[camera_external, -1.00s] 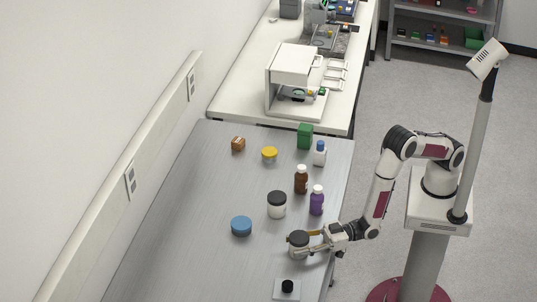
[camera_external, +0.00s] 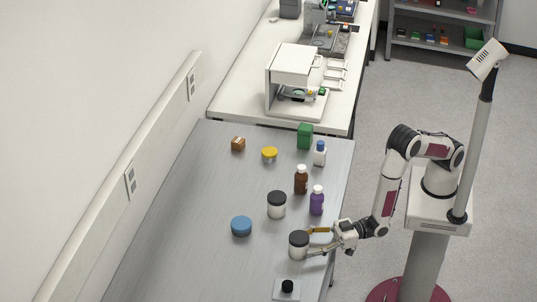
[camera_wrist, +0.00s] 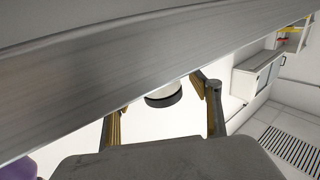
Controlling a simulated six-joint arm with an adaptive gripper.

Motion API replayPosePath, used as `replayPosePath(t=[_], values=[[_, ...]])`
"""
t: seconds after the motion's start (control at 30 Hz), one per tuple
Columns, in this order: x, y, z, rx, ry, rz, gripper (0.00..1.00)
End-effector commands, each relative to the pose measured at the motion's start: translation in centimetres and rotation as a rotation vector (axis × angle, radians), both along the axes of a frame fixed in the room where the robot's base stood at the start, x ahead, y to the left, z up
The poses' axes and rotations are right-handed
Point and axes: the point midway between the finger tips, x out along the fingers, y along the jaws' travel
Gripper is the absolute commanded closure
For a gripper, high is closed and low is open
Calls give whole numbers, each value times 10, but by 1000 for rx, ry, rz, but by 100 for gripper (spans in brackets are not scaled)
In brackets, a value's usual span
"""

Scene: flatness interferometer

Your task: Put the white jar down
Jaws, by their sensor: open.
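A white jar with a dark lid (camera_external: 298,246) stands upright on the grey table near its right edge. My gripper (camera_external: 310,242) is open at its right side, with one finger behind the jar and one in front of it. In the wrist view the jar (camera_wrist: 163,91) shows beyond the open fingers, with a visible gap to them. A second white jar with a dark lid (camera_external: 277,205) stands a little farther back on the table.
A blue round container (camera_external: 241,226) is left of the jars. A purple bottle (camera_external: 317,201) and a brown bottle (camera_external: 301,180) stand behind. A small plate with a black knob (camera_external: 287,289) is at the front. The table (camera_external: 190,240) is clear on the left.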

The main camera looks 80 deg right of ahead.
Motion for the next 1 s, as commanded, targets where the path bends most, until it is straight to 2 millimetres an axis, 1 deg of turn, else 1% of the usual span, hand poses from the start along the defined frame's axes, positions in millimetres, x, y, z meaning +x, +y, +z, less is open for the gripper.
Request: replayPosePath(t=[0.03, 0.1, 0.3, 0.4, 0.97, 1.0], values=[[-7, -2, -1, -2, 1, 3, 37], [-14, -5, -1, -3, 1, 3, 37], [-30, -14, -1, -1, 2, 2, 37], [-34, -17, -1, -1, 0, 1, 37], [-36, -19, 0, 0, 0, 0, 37], [-36, -19, 0, 0, 0, 0, 33]])
